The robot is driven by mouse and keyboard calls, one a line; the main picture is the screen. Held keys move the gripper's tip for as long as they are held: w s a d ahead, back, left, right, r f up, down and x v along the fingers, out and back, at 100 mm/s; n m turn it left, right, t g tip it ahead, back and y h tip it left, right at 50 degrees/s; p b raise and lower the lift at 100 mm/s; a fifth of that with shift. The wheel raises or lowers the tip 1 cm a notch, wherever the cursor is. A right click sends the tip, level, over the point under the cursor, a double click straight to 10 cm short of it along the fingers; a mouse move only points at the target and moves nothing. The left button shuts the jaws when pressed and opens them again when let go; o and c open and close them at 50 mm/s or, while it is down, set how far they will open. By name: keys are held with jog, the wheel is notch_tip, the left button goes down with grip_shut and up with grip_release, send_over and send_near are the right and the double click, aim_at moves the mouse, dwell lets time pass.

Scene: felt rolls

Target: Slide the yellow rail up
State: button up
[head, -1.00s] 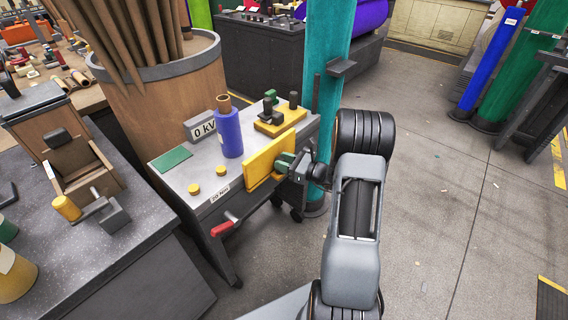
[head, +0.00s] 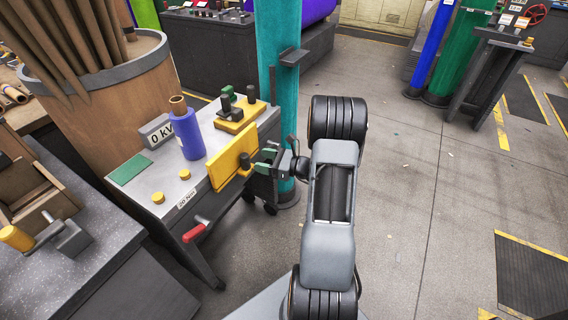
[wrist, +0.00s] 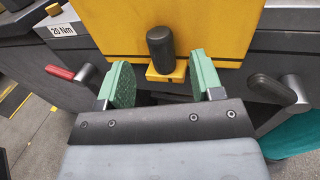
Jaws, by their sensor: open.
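The yellow rail (head: 226,168) is an upright flat board along the right edge of the grey bench, and it fills the top of the wrist view (wrist: 205,22). A dark round knob (wrist: 161,50) stands out from its lower part on a small yellow bracket (wrist: 165,73); the knob also shows in the head view (head: 245,161). My gripper (head: 264,162) is to the right of the knob, a small gap away. Its green pads are open and empty in the wrist view (wrist: 160,82), with the knob ahead between their lines.
A blue cylinder (head: 188,134), yellow buttons (head: 158,198) and a yellow block with dark knobs (head: 238,118) are on the bench (head: 143,160). A red-tipped lever (head: 194,233) sticks out in front. A teal column (head: 279,75) stands close behind my gripper.

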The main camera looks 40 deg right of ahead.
jog(key=v, duration=0.8)
jog(key=shift+d, duration=0.1)
dwell(0.3)
